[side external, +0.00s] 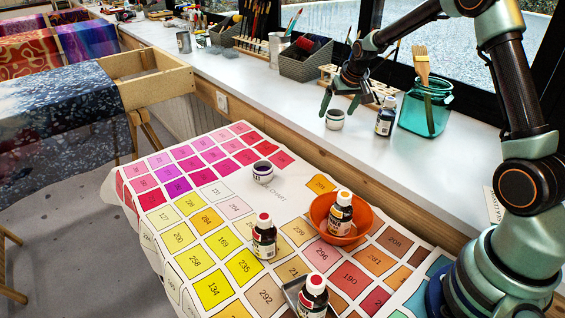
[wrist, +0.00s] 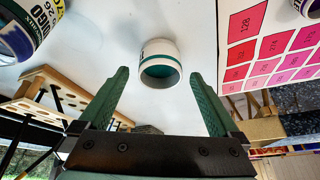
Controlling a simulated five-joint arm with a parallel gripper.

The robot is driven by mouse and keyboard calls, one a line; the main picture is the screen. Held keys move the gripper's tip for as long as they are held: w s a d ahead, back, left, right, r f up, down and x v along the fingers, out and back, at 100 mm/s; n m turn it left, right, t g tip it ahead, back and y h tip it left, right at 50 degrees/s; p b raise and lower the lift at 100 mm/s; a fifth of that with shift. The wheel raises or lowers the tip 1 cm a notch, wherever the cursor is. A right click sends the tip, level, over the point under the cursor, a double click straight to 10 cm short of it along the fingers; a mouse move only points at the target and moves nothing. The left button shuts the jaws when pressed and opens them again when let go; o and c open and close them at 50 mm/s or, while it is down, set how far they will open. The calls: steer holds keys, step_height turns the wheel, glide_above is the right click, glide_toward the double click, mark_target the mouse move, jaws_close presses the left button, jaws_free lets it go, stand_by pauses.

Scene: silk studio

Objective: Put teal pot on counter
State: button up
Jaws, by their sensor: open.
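The teal pot (side external: 335,120) is a small white pot with a dark rim, standing on the white counter (side external: 270,84). In the wrist view the teal pot (wrist: 159,60) shows a teal band and teal inside, just beyond the fingertips and roughly centred between them. My gripper (side external: 339,103) is open and empty, just above the pot with its fingers pointing down. The wrist view shows a gap between the pot and each finger of my gripper (wrist: 160,76).
A dark ink bottle (side external: 385,117) and a teal glass jar with a brush (side external: 425,108) stand right of the pot. A wooden rack (side external: 375,88) is behind. A purple pot (side external: 263,172), bottles and an orange bowl (side external: 322,210) are on the colour chart. Counter left of the pot is clear.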

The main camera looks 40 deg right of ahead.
steer(key=v, duration=0.9)
steer(key=s+a+r+n, duration=0.3)
steer(key=s+a+r, duration=0.3)
steer(key=s+a, duration=0.4)
steer(key=s+a+f+n+t+y, duration=0.1)
steer(key=s+a+n, duration=0.1)
steer(key=s+a, duration=0.6)
steer(key=shift+s+f+y, duration=0.2)
steer(key=shift+s+y, duration=0.2)
steer(key=shift+s, duration=0.8)
steer(key=shift+a, duration=0.1)
